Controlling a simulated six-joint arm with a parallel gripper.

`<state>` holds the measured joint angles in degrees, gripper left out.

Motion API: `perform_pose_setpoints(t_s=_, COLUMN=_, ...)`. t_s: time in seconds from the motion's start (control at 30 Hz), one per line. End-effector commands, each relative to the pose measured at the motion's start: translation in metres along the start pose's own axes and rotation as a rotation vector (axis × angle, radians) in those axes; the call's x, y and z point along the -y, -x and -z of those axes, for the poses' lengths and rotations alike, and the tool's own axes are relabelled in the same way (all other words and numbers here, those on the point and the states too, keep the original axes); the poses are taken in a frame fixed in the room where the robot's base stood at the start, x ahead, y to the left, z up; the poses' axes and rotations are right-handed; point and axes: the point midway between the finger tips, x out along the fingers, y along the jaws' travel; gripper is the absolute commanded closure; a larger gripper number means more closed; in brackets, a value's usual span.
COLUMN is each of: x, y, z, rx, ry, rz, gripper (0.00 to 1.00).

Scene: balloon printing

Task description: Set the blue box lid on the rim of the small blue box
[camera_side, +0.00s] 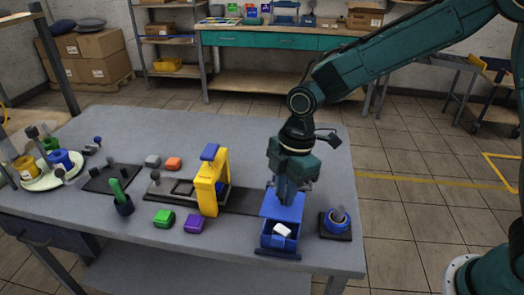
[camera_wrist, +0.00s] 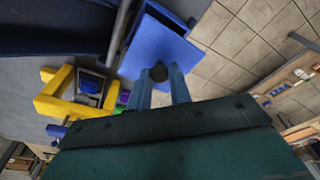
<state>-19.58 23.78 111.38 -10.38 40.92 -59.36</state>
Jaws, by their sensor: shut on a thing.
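The small blue box (camera_side: 279,242) stands near the right front of the table, with a white item (camera_side: 282,230) in it. My gripper (camera_side: 287,196) points down above the back part of the box. It is shut on the dark knob (camera_wrist: 158,73) of the blue box lid (camera_side: 283,210); the lid also shows as a flat blue panel in the wrist view (camera_wrist: 160,48). In the side view the lid covers the back of the box's opening, and the front of the opening shows. I cannot tell whether the lid touches the rim.
A blue round holder (camera_side: 338,221) stands close to the right of the box. A yellow frame (camera_side: 210,183) stands to the left, with green (camera_side: 164,218) and purple (camera_side: 194,223) blocks before it. The table's right edge is near.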

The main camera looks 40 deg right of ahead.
Motion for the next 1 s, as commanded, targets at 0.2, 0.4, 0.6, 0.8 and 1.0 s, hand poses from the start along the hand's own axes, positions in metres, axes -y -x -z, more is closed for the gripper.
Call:
perform_pose_setpoints(t_s=0.2, x=0.000, y=-0.006, z=-0.001, rx=0.001, ry=0.000, rz=0.002, gripper=1.00)
perform_pose_setpoints(t_s=0.4, x=0.000, y=-0.016, z=-0.003, rx=0.001, ry=0.000, rz=0.003, gripper=1.00)
perform_pose_setpoints(t_s=0.6, x=0.001, y=-0.027, z=-0.004, rx=0.001, ry=0.000, rz=0.003, gripper=1.00)
perform_pose_setpoints(t_s=0.8, x=0.000, y=-0.037, z=-0.006, rx=0.001, ry=0.000, rz=0.002, gripper=1.00)
perform_pose_setpoints(t_s=1.0, x=0.000, y=-0.045, z=-0.007, rx=0.000, ry=0.000, rz=0.001, gripper=1.00)
